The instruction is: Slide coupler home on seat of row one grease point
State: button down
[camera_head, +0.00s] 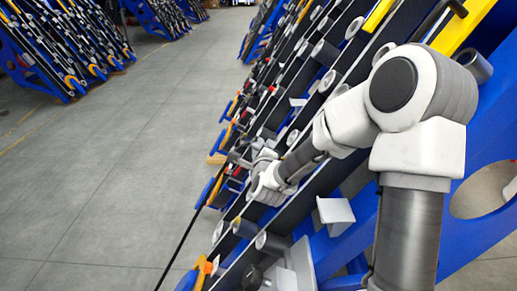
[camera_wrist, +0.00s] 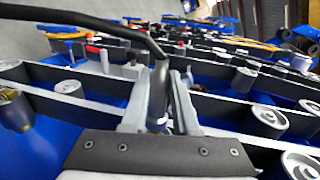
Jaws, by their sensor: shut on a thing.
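In the wrist view my gripper (camera_wrist: 163,95) has its two grey fingers shut on a dark coupler (camera_wrist: 160,78) at the end of a black hose. The coupler stands between the fingers, with its lower end near a small shiny metal part that the fingers partly hide. I cannot tell whether the coupler touches a seat. In the head view my gripper (camera_head: 262,158) is small, over the blue and black chassis (camera_head: 318,172), and the coupler is not clear there. The row one grease point cannot be made out for certain.
The black hose (camera_wrist: 85,17) crosses the upper left of the wrist view and hangs toward the floor in the head view (camera_head: 190,235). Dark rails and grey cylinders (camera_wrist: 270,118) surround the gripper. The grey floor (camera_head: 110,150) to the left is clear.

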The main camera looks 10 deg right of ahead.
dwell(0.4)
jog(key=shift+s+d+f+b, duration=0.15)
jog(key=shift+d+f+b, duration=0.5)
jog(key=shift+d, duration=0.25)
jog(key=shift+w+a+r, duration=0.2)
jog(key=shift+a+r, duration=0.4)
jog(key=shift+a, duration=0.3)
jog(key=shift+w+a+r, duration=0.15)
jog(key=shift+a+r, duration=0.4)
jog(key=shift+a, duration=0.35)
jog(key=shift+d+f, duration=0.1)
jog(key=shift+d, duration=0.05)
jog(key=shift+s+d+f+b, duration=0.15)
jog(key=shift+d+f+b, duration=0.2)
jog(key=shift+d, duration=0.3)
jog(key=shift+b, duration=0.7)
dwell(0.3)
jog(key=shift+s+d+f+b, duration=0.1)
jog(key=shift+d+f+b, duration=0.25)
jog(key=shift+d, duration=0.15)
jog(key=shift+s+d+f+b, duration=0.1)
jog(key=shift+d+f+b, duration=0.2)
jog(key=shift+d, duration=0.2)
